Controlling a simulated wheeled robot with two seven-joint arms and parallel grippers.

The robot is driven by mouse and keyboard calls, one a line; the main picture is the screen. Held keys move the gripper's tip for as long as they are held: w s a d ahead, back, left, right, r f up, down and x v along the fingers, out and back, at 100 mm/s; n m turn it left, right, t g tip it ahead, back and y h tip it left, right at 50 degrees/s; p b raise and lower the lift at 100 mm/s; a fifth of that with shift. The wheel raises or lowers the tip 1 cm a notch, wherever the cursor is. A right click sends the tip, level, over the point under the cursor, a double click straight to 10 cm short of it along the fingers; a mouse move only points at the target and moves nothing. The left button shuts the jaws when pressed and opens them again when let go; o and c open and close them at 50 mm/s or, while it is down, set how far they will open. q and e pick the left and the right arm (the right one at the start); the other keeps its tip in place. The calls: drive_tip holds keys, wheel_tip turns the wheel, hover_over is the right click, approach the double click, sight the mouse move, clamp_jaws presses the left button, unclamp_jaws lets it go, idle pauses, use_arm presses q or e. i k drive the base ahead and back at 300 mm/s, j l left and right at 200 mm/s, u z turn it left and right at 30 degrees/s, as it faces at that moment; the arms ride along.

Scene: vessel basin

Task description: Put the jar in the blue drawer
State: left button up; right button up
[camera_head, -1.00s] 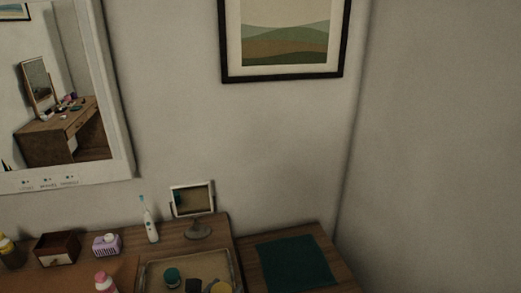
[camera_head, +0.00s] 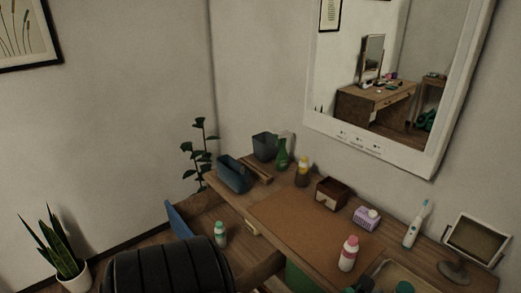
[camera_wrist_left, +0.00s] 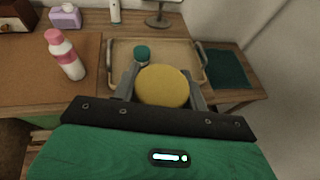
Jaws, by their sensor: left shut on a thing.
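The jar (camera_wrist_left: 163,86) shows its round yellow lid in the left wrist view. My left gripper (camera_wrist_left: 162,78) is shut on it, one grey finger on each side, over the near part of the tray. The lid hides the jar's body, so I cannot tell whether its base touches the tray. The blue drawer (camera_head: 178,221) is pulled open at the left end of the desk in the head view. A small bottle with a teal cap (camera_head: 220,235) appears to stand in it. My right gripper is in neither view.
The tray (camera_wrist_left: 197,54) also holds a teal-lidded jar (camera_wrist_left: 142,54). A pink-and-white bottle (camera_head: 348,254) stands left of it. A dark blue bin (camera_head: 234,174), brown box (camera_head: 332,191) and toothbrush (camera_head: 414,226) stand on the desk. A black ribbed seat back (camera_head: 165,266) is before the drawer.

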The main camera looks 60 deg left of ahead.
sight(231, 256)
drive_tip(key=i+j+u, duration=0.1)
drive_tip(key=u, duration=0.35)
drive_tip(key=i+j+u, duration=0.15)
drive_tip(key=u, duration=0.3)
drive_tip(key=i+j+u, duration=0.1)
drive_tip(key=u, duration=0.35)
drive_tip(key=i+j, duration=0.15)
drive_tip(key=i, duration=0.55)
